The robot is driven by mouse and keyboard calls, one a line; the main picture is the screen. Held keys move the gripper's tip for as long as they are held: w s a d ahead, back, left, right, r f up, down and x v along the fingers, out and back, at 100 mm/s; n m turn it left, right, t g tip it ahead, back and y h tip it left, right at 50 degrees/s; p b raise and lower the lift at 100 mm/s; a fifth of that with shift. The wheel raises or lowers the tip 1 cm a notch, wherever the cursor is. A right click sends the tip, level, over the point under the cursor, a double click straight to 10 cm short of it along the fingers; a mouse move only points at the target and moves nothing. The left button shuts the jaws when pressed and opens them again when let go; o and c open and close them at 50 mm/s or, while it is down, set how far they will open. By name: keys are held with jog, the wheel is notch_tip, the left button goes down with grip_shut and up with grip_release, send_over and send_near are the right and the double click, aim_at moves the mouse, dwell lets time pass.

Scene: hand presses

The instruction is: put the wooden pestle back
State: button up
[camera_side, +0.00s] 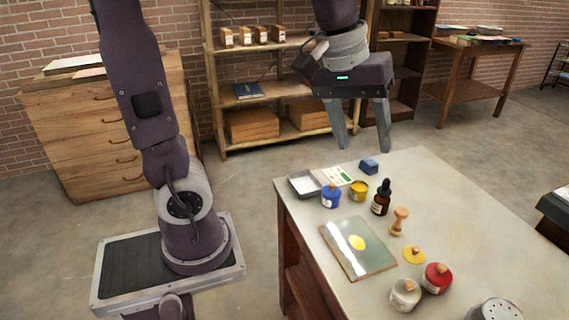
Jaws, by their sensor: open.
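The wooden pestle (399,221), light brown with a narrow waist, stands about upright on the pale table (460,225), right of the glass slab. My gripper (364,138) is open and empty, fingers pointing down, raised near the table's far end. It is well apart from the pestle, up and to the left of it in the picture. The glass slab (340,236) lies flat with a yellow patch on it. Nothing hides the pestle.
A dark dropper bottle (381,198) stands close behind the pestle. A yellow lid (413,255), red pot (436,278) and white pot (404,294) are in front.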

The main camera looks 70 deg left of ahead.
jog(key=s+f+m+t, duration=0.2)
jog(key=s+m, duration=0.5)
jog(key=s, duration=0.7)
jog(key=shift+s+d+y, duration=0.15)
jog(key=shift+d+y, duration=0.25)
jog(key=shift+d, duration=0.05)
